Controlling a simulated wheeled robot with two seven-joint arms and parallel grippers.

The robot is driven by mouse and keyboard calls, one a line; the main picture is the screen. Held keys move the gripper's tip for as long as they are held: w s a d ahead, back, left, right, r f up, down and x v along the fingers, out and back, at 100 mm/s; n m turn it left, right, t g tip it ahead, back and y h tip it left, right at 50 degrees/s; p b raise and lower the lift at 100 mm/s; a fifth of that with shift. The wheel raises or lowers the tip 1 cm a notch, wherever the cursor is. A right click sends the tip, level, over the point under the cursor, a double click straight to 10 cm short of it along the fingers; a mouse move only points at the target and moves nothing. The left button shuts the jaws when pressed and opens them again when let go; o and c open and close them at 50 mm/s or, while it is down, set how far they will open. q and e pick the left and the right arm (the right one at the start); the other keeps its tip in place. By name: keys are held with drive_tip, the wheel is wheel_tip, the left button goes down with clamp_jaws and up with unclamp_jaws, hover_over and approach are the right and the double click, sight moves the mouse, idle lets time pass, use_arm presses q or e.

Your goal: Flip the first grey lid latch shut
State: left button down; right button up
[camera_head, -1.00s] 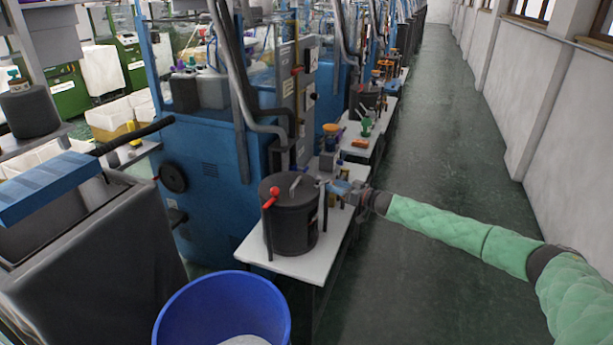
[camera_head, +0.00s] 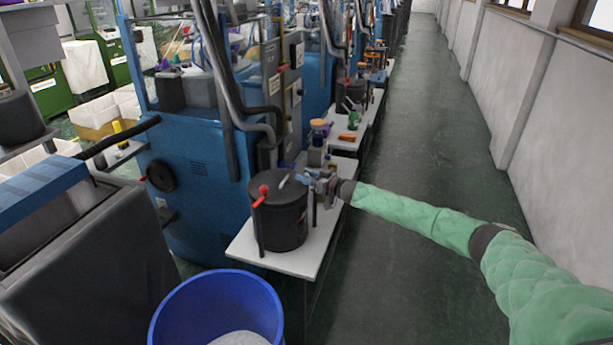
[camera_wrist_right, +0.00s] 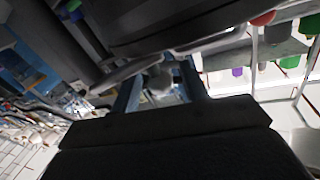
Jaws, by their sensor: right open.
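A black round pot (camera_head: 278,222) with a dark lid (camera_head: 272,191) stands on a white-topped bench. A short grey piece (camera_head: 284,181), perhaps the grey latch, shows on the lid's far side; I cannot tell its exact position. A red-knobbed lever (camera_head: 263,190) is at the lid's near left. My right gripper (camera_head: 311,179) is open at the lid's right rim. In the right wrist view, its two fingers (camera_wrist_right: 160,88) straddle a small blurred grey part (camera_wrist_right: 159,79) below the dark rim; contact is unclear. My left gripper is out of view.
The white bench top (camera_head: 280,262) is bare in front of the pot. A blue bin (camera_head: 170,320) stands at the front, a blue machine (camera_head: 200,190) at the left. Bottles and tools (camera_head: 318,135) crowd the bench behind. The aisle (camera_head: 420,130) at the right is clear.

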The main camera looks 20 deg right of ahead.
drive_tip(key=shift+c, duration=0.3)
drive_tip(key=c, duration=0.9)
drive_tip(key=shift+w+a+m+h, duration=0.1)
drive_tip(key=shift+m+h, duration=0.2)
drive_tip(key=shift+w+a+m+t+h, duration=0.15)
drive_tip(key=shift+m+t+h, duration=0.15)
drive_tip(key=shift+t+h, duration=0.2)
drive_tip(key=shift+w+f+m+t+h+b, duration=0.1)
drive_tip(key=shift+w+m+t+h+b, duration=0.25)
drive_tip(key=shift+m+h, duration=0.3)
drive_tip(key=shift+w+a+m+t+h+b, duration=0.15)
drive_tip(key=shift+m+t+h+b, duration=0.25)
drive_tip(key=shift+h, duration=0.35)
drive_tip(key=shift+w+m+t+h+b, duration=0.25)
drive_tip(key=shift+m+h+b, duration=0.15)
drive_tip(key=shift+m+h, duration=0.35)
drive_tip(key=shift+w+m+t+h+b, duration=0.15)
drive_tip(key=shift+m+h+b, duration=0.25)
drive_tip(key=shift+h, duration=0.55)
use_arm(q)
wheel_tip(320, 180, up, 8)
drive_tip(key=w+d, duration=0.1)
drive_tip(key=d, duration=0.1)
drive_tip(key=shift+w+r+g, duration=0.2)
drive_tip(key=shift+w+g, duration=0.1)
use_arm(e)
drive_tip(key=shift+w+r+m+h, duration=0.2)
drive_tip(key=shift+m+h, duration=0.1)
drive_tip(key=shift+h, duration=0.2)
